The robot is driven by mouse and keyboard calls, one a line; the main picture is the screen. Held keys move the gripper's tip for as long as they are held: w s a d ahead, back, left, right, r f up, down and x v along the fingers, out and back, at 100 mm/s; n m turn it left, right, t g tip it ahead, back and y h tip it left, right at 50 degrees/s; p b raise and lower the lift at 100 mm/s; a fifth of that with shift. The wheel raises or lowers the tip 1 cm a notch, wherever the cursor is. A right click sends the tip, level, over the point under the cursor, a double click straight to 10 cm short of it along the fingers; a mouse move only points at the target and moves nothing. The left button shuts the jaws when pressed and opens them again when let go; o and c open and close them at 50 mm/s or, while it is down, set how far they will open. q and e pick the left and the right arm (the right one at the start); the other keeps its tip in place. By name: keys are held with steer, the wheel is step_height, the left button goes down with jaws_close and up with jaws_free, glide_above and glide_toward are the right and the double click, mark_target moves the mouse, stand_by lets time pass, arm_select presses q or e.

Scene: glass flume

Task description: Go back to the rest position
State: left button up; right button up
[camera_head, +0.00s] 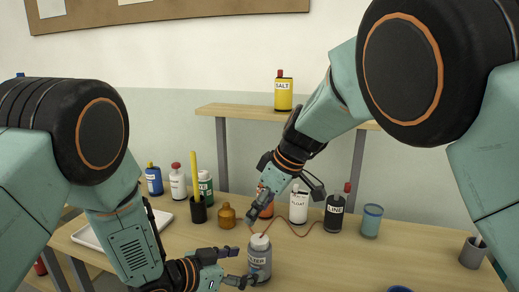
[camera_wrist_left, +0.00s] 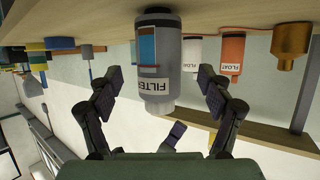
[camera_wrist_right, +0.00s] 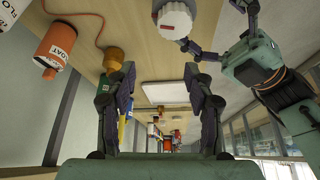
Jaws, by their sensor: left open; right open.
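My left gripper (camera_head: 240,267) is open beside the grey FILTER bottle (camera_head: 259,258), which stands upright on the table. In the left wrist view the bottle (camera_wrist_left: 158,62) shows between the spread fingers (camera_wrist_left: 160,78), with gaps on both sides; I cannot tell how deep it sits between them. My right gripper (camera_head: 285,200) is open above the table, in front of the orange bottle (camera_head: 265,200) and the white FLOAT bottle (camera_head: 299,205). In the right wrist view nothing is held between its fingers (camera_wrist_right: 159,78). The FILTER bottle's white cap (camera_wrist_right: 176,20) and my left gripper show there too.
A red cord lies near the bottles. A white tray (camera_head: 90,238) is at left. A yellow SALT bottle (camera_head: 283,92) stands on the raised shelf. The front right is mostly clear.

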arm_select(q)
steer(key=x, duration=0.4)
steer(key=shift+w+d+f, duration=0.2)
steer(key=shift+d, duration=0.1)
steer(key=shift+w+d, duration=0.2)
arm_select(e)
steer(key=shift+f, duration=0.35)
arm_select(q)
steer(key=shift+a, duration=0.1)
arm_select(e)
steer(key=shift+s+f, duration=0.1)
steer(key=shift+f, duration=1.25)
arm_select(q)
steer(key=shift+s, duration=0.2)
